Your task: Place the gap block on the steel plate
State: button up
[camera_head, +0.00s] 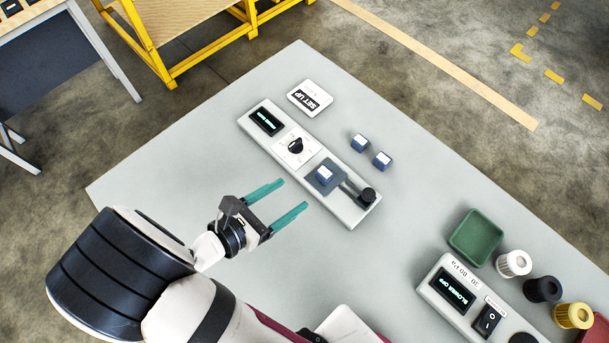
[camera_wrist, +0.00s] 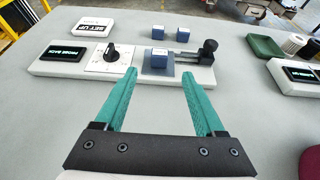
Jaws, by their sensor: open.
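My gripper (camera_head: 293,193) is open and empty above the table, short of a long light-grey device. In the wrist view my gripper (camera_wrist: 160,74) has its two teal fingers spread wide. A slate-blue square plate (camera_head: 314,184) is set on the device; it also shows in the wrist view (camera_wrist: 152,71). One blue block with a white top (camera_head: 325,173) sits on this plate, between the fingers' directions in the wrist view (camera_wrist: 159,57). Two similar blue blocks, one (camera_head: 360,142) and another (camera_head: 382,160), stand on the table behind the device. Their markings are too small to read.
The device carries a dark display (camera_head: 266,120), a black knob (camera_head: 295,146) and a slide with a black round handle (camera_head: 367,195). A "SET UP" sign (camera_head: 310,97) lies behind. A green tray (camera_head: 476,238) and a blower unit (camera_head: 460,290) stand right. The table's left is clear.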

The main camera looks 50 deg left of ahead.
jog(key=w+d+r+m+g+h, duration=0.3)
jog(key=w+d+r+m+h, duration=0.1)
jog(key=d+m, duration=0.3)
jog(key=w+d+r+m+g+h, duration=0.3)
jog(key=w+d+r+m+h, duration=0.1)
jog(key=d+m, duration=0.35)
jog(key=s+d+r+m+g+y, duration=0.3)
jog(key=d+m+y, duration=0.2)
jog(key=m, duration=0.8)
jog(key=s+d+r+m+g+y, duration=0.3)
jog(key=d+m, duration=0.6)
jog(key=m, duration=0.5)
jog(key=shift+s+d+r+g+y, duration=0.2)
jog(key=shift+s+d+g+y, duration=0.05)
jog(key=shift+s+g+y, duration=0.6)
jog(key=shift+w, duration=0.1)
